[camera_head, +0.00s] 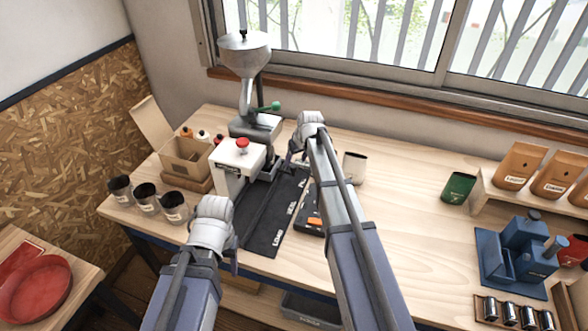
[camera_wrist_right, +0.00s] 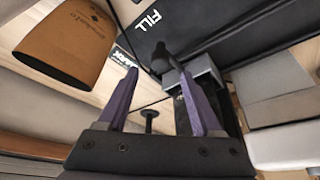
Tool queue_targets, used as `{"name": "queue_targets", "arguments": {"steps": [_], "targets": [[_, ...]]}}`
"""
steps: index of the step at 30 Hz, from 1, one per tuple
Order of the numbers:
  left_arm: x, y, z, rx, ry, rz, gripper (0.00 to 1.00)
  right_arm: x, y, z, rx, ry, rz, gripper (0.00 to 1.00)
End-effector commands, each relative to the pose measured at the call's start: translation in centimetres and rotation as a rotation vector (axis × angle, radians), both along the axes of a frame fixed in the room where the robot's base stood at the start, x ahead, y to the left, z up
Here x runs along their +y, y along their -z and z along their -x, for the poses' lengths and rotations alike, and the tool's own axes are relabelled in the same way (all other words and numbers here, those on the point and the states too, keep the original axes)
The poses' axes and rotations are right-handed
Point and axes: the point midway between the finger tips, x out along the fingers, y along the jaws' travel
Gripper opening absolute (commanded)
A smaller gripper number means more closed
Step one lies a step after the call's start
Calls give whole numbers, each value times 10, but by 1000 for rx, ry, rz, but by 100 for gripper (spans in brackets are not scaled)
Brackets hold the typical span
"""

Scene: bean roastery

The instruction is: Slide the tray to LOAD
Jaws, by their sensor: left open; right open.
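A dark track mat (camera_head: 262,238) runs from the table's front edge back past the grinder. White lettering on it reads LOAD (camera_head: 277,239) at the front; FILL (camera_wrist_right: 160,57) shows in the right wrist view. I cannot tell for certain which dark shape is the tray; a grey block (camera_wrist_right: 205,82) with a dark knob lies beyond my right fingertips. My right gripper (camera_head: 293,157) is open over the track's far part, partly hidden by its arm; its fingers show apart in the wrist view (camera_wrist_right: 158,80). My left gripper (camera_head: 236,250) is open, left of the track's front end.
The table's right middle is clear.

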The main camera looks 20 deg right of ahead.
Motion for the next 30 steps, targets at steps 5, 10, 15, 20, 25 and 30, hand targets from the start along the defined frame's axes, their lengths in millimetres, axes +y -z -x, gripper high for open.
{"name": "queue_targets", "arguments": {"steps": [5, 10, 15, 20, 25, 30], "targets": [[0, 30, 0, 0, -1, 0, 57, 2, 30, -11, 0, -1, 0, 67], [0, 41, 0, 0, -1, 0, 57, 3, 41, -16, 0, 0, 0, 67], [0, 41, 0, 0, -1, 0, 57, 3, 41, -17, 0, 0, 0, 67], [0, 40, 0, 0, 0, 0, 57, 3, 40, -16, 0, 0, 0, 65], [0, 40, 0, 0, 0, 0, 57, 3, 40, -16, 0, 0, 0, 45], [0, 40, 0, 0, 0, 0, 57, 3, 40, -16, 0, 0, 0, 26]]}}
